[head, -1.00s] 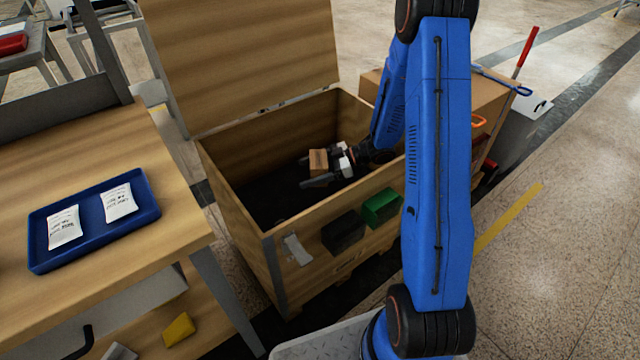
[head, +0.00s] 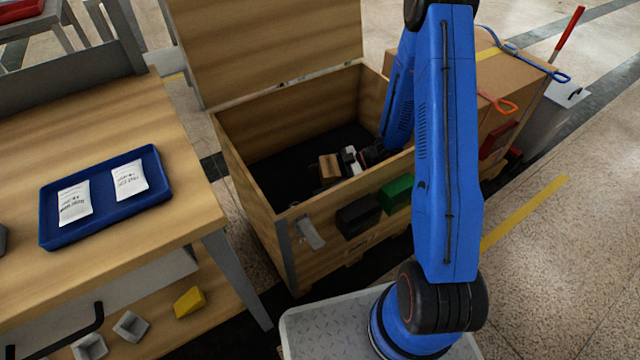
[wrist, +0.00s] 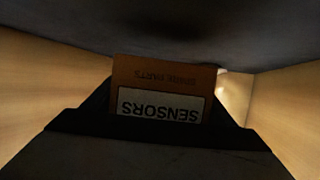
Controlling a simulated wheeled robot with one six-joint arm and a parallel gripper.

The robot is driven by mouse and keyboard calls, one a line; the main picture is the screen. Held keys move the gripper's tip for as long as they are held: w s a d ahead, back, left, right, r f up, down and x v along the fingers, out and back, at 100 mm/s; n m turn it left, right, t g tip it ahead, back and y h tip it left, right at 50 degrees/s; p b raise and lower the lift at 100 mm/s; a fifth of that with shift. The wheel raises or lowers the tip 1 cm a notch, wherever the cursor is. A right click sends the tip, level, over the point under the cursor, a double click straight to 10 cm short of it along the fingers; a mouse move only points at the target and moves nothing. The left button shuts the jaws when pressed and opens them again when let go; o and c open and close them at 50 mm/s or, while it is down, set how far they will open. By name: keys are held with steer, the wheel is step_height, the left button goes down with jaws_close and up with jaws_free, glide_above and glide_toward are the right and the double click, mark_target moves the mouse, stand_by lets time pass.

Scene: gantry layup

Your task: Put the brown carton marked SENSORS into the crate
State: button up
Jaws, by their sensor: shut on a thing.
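The brown carton (head: 329,166) is held in my gripper (head: 338,172), inside the open wooden crate (head: 262,205). In the wrist view the carton (wrist: 165,78) shows a white label reading SENSORS, upside down. A dark finger of my gripper (wrist: 155,128) crosses in front of the carton's lower part. The crate's wooden walls rise on both sides in the wrist view. The crate's dark floor lies around the carton in the head view. I cannot tell whether the carton touches the floor.
The crate's lid (head: 270,45) stands open at the back. A black box (head: 357,216) and a green box (head: 397,192) are on its front. A workbench (head: 120,75) with a blue tray (head: 158,196) of two white packets stands left. A large carton (head: 500,75) stands right.

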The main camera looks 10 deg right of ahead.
mark_target(320, 184)
steer(key=shift+f, duration=1.6)
steer(key=o, duration=1.2)
steer(key=shift+f, duration=0.1)
steer(key=shift+v, duration=3.8)
